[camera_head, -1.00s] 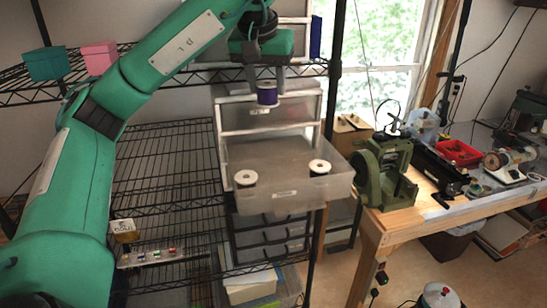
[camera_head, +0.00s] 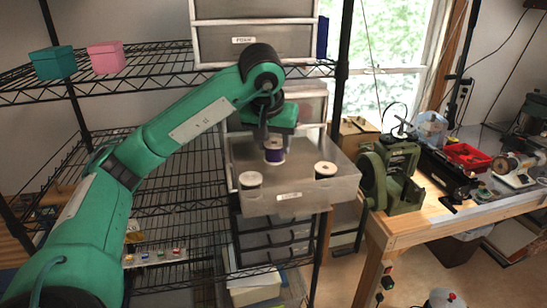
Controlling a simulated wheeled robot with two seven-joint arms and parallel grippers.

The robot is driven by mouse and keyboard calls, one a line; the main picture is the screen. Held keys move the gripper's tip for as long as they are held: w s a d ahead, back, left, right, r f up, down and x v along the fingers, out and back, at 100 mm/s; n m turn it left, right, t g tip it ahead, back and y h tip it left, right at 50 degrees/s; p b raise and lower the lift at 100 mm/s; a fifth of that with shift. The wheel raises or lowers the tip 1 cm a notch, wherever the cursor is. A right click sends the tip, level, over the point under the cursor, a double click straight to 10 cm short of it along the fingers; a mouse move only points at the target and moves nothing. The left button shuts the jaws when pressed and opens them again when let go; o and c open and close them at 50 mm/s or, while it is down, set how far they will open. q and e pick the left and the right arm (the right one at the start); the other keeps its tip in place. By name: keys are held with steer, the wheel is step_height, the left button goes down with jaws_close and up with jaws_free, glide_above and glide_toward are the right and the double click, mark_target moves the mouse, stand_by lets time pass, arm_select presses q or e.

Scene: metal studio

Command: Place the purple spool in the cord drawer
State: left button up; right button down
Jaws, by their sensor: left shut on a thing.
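The purple spool (camera_head: 274,155) has a white top and is held upright by my left gripper (camera_head: 273,142), which is shut on it. The spool is over the open, translucent drawer (camera_head: 310,203), toward its back; I cannot tell whether it touches the drawer floor. Two other spools stand in this drawer: a white-topped spool (camera_head: 250,187) at the front left and a white-topped spool (camera_head: 325,170) at the right. The drawer label is too small to read. My right gripper is not in view.
The drawer sits in a wire shelf rack (camera_head: 170,185). A larger drawer unit (camera_head: 255,42) stands on the shelf above, behind my left arm. Teal (camera_head: 53,63) and pink (camera_head: 105,57) boxes are at upper left. A green machine (camera_head: 390,175) stands on the bench close to the drawer's right.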

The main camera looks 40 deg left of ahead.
mark_target(273, 158)
arm_select(q)
steer(key=shift+s+f, duration=0.1)
steer(key=shift+f, duration=0.3)
step_height(273, 158, down, 3)
steer(key=shift+r+p, duration=0.15)
steer(key=shift+p, duration=0.3)
steer(key=shift+f, duration=0.35)
steer(key=shift+f, duration=0.1)
steer(key=o, duration=1)
